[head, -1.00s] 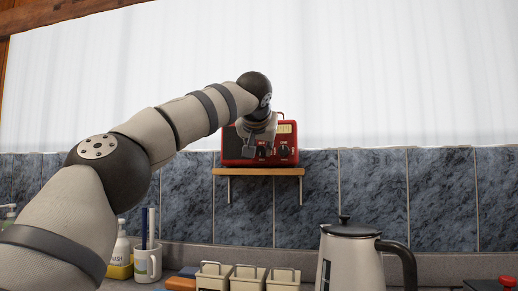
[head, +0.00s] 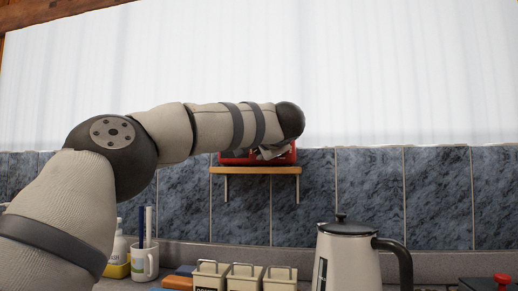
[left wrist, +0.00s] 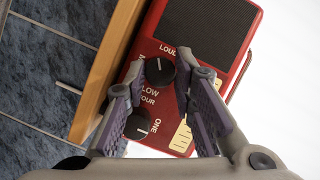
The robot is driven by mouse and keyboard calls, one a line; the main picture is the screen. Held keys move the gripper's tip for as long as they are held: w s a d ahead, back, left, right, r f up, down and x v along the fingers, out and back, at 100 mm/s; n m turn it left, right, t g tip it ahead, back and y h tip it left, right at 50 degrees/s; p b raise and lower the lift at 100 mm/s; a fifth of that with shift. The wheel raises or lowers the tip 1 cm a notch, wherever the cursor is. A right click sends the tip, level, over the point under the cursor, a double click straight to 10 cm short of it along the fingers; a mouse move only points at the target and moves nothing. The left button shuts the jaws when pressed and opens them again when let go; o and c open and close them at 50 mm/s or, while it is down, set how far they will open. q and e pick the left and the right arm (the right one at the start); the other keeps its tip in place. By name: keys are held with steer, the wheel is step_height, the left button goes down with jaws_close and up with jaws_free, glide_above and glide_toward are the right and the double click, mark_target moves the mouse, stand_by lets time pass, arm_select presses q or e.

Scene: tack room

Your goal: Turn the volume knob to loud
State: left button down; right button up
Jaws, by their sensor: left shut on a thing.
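The red radio (left wrist: 215,63) fills much of the left wrist view, tilted in the picture; in the head view only its lower part (head: 235,160) shows below my arm. The black volume knob (left wrist: 160,71) sits between the printed words LOUD and LOW. A small white mark shows on its upper side, on the LOUD side. My left gripper (left wrist: 161,76) has its purple-padded fingers on both sides of this knob, shut on it. A second black knob (left wrist: 138,127), by the words FOUR and ONE, is partly hidden by a finger. My right gripper is not in view.
The radio stands on a narrow wooden shelf (head: 255,170) against blue tiles. Below are a kettle (head: 347,255), cream containers (head: 243,279), a mug (head: 145,262) with upright items and a bottle (head: 119,248). The wall right of the shelf is clear.

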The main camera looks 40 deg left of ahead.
arm_select(q)
steer(key=shift+f+m+t+y, duration=0.1)
steer(key=shift+m+t+y, duration=0.35)
steer(key=shift+m, duration=1.05)
steer(key=shift+m+t+y, duration=0.35)
steer(key=shift+m+y, duration=0.2)
steer(key=shift+m, duration=0.95)
steer(key=shift+f, duration=0.1)
steer(key=c, duration=1.3)
jaws_free()
steer(key=shift+c, duration=0.2)
steer(key=shift+d, duration=0.1)
steer(key=v, duration=0.7)
steer(key=shift+s+d, duration=0.2)
steer(key=shift+s, duration=0.05)
steer(key=shift+f, duration=0.15)
